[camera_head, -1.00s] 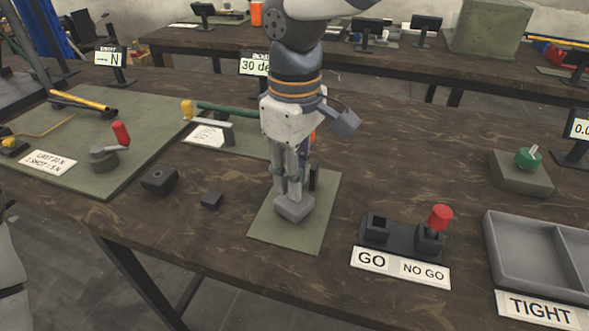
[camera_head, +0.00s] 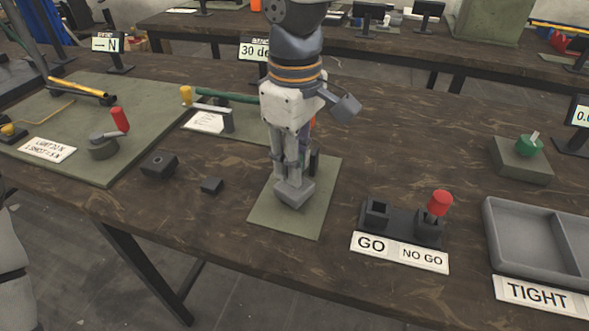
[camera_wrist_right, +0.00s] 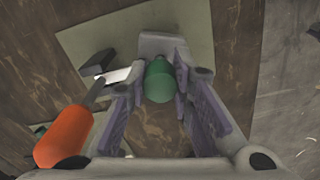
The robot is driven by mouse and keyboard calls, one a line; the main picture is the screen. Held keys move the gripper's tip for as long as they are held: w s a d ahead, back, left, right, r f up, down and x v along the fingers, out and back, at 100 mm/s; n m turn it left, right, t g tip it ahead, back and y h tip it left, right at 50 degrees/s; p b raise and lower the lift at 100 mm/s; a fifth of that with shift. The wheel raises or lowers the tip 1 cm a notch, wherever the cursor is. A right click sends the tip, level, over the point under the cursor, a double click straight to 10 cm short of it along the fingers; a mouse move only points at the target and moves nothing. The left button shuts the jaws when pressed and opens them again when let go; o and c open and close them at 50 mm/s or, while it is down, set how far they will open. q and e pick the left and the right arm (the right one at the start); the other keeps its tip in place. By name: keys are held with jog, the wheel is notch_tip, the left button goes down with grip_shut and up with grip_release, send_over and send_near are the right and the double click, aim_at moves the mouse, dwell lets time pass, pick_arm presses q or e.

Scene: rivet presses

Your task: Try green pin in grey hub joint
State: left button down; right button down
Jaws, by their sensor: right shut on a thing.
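My right gripper (camera_head: 290,178) points down over a green mat (camera_head: 262,217) on the workbench. In the right wrist view its fingers are closed about the round green head of the green pin (camera_wrist_right: 159,82). The grey hub joint (camera_head: 294,193) is a grey block at the fingertips, above or on the mat; it also shows behind the green head in the wrist view (camera_wrist_right: 165,44). The pin's shank is hidden, so I cannot tell how deep it sits in the hub. In the head view the fingers hide the green head. My left gripper is out of view.
A black GO / NO GO gauge (camera_head: 400,222) with a red-headed pin (camera_head: 441,202) stands to the right. Beyond it are a grey tray (camera_head: 523,232) and a block (camera_head: 518,163) with a green-headed piece. An orange-handled tool (camera_wrist_right: 66,137) is close beside the gripper.

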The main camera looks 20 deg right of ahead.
jog(key=shift+r, duration=3)
